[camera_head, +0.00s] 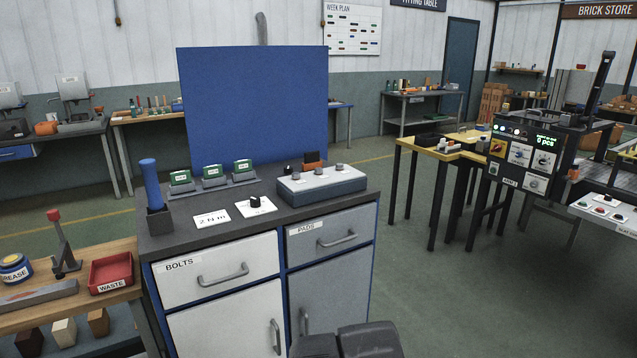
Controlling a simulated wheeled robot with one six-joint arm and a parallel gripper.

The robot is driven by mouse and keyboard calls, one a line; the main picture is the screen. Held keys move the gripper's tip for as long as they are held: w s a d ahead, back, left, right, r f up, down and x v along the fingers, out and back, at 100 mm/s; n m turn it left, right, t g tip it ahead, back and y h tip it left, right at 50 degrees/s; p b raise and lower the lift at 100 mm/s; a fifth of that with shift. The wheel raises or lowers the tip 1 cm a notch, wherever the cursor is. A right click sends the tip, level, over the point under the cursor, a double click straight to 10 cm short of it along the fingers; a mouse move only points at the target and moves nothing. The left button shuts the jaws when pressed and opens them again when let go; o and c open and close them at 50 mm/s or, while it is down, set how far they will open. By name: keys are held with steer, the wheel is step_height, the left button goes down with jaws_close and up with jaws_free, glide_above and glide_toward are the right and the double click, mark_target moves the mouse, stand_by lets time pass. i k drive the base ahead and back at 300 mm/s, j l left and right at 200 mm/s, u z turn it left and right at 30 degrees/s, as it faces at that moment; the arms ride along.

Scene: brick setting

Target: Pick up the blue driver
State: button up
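The blue driver (151,185) stands upright in a dark holder (159,221) at the left end of the workbench's dark top (180,240). Its blue handle points up, and its lower end is hidden in the holder. A dark two-part piece of my arm or gripper (346,342) shows at the bottom edge, in front of the cabinet and well to the right of and below the driver. No fingertips can be made out, and nothing is seen held. It is apart from the driver.
A grey knob box (322,186) stands to the right. Cards (211,219) lie in front. A wooden bench with a red waste tray (111,273) adjoins on the left. Open floor lies right.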

mark_target(155, 202)
steer(key=u, duration=1.1)
